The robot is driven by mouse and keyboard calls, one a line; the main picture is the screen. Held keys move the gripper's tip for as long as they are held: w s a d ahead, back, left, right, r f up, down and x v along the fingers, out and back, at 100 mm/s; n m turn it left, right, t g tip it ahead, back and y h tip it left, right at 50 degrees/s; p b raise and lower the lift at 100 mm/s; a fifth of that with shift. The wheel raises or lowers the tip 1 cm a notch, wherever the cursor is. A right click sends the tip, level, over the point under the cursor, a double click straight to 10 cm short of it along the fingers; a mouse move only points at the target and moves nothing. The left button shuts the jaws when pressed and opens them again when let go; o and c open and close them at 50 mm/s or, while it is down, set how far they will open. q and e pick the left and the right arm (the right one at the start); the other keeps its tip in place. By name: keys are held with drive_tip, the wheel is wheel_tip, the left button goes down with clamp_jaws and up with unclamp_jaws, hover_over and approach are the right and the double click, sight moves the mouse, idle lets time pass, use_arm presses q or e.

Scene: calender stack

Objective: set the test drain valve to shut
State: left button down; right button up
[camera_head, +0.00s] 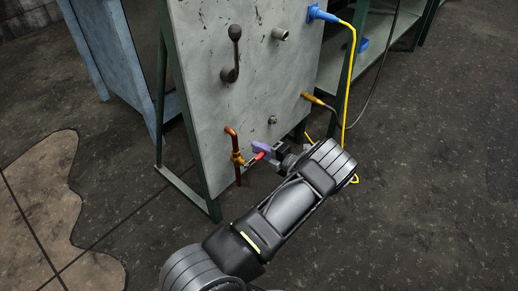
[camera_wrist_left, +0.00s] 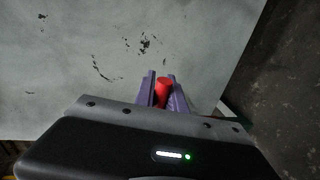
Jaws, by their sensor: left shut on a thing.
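The test drain valve is a brass body (camera_head: 237,159) on a copper pipe (camera_head: 231,134) low on the grey panel. Its red lever (camera_head: 258,156) points to the right of the valve body, across the pipe's line. My left gripper (camera_head: 262,152), with purple fingers, is shut on the red lever. In the left wrist view the red lever (camera_wrist_left: 162,90) sits between the two purple fingers (camera_wrist_left: 162,98). The lever's far part and the valve body are hidden there. My right gripper is not in view.
The grey panel (camera_head: 205,90) stands on a green frame and carries a dark lever handle (camera_head: 231,60), a blue plug (camera_head: 320,14) with a yellow cable (camera_head: 348,80), and a brass fitting (camera_head: 312,98). A blue bench stands behind left. The floor in front is clear.

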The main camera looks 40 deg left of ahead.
use_arm(q)
drive_tip(key=shift+f, duration=0.1)
drive_tip(key=c, duration=1.4)
unclamp_jaws()
drive_tip(key=shift+d, duration=0.1)
drive_tip(key=d, duration=0.2)
drive_tip(key=d+r+p, duration=0.1)
drive_tip(key=d, duration=0.4)
drive_tip(key=shift+w+d+r+p, duration=0.1)
drive_tip(key=shift+d+r+p, duration=0.15)
drive_tip(key=shift+p, duration=0.05)
